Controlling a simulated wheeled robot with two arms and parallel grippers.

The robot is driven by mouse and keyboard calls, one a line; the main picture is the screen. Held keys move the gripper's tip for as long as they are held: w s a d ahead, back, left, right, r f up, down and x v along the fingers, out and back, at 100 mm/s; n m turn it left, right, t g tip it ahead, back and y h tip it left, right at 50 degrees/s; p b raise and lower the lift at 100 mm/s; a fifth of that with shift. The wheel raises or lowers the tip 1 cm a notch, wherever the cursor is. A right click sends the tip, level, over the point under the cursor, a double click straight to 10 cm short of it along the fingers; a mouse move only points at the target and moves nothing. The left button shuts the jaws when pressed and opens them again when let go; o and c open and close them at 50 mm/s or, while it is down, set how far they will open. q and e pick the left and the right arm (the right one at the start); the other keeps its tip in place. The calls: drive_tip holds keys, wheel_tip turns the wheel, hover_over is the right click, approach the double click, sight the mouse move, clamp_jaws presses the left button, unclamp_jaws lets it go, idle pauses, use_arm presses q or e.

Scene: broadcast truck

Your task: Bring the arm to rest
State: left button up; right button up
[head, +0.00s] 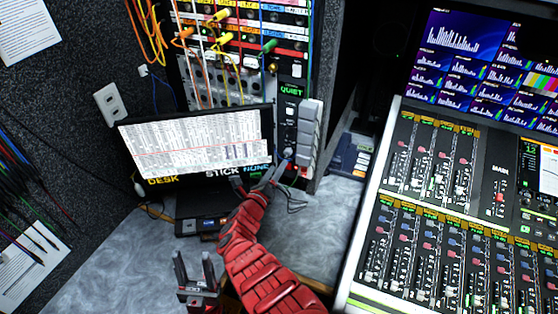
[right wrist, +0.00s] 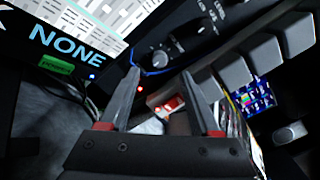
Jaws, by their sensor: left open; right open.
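My right arm (head: 255,262), red and segmented, reaches up from the bottom of the head view. Its gripper (head: 262,174) is open in front of the black panel beside the monitor. In the right wrist view the two dark fingers of this gripper (right wrist: 161,74) stand apart with nothing held. A round knob (right wrist: 160,58) on the panel shows just beyond and between the fingertips; I cannot tell whether they touch it. My left gripper (head: 196,270) is open and empty, low over the grey desk, its fingers pointing up.
A monitor (head: 195,145) showing a table stands left of the panel, with a dark box (head: 200,226) below it. Grey slabs (head: 309,135) edge the panel's right side. A mixing console (head: 350,285) fills the right. The grey desk (head: 120,275) is clear at the lower left.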

drive_tip(key=shift+s+a+f, duration=0.1)
drive_tip(key=shift+s+f, duration=0.1)
idle(0.3)
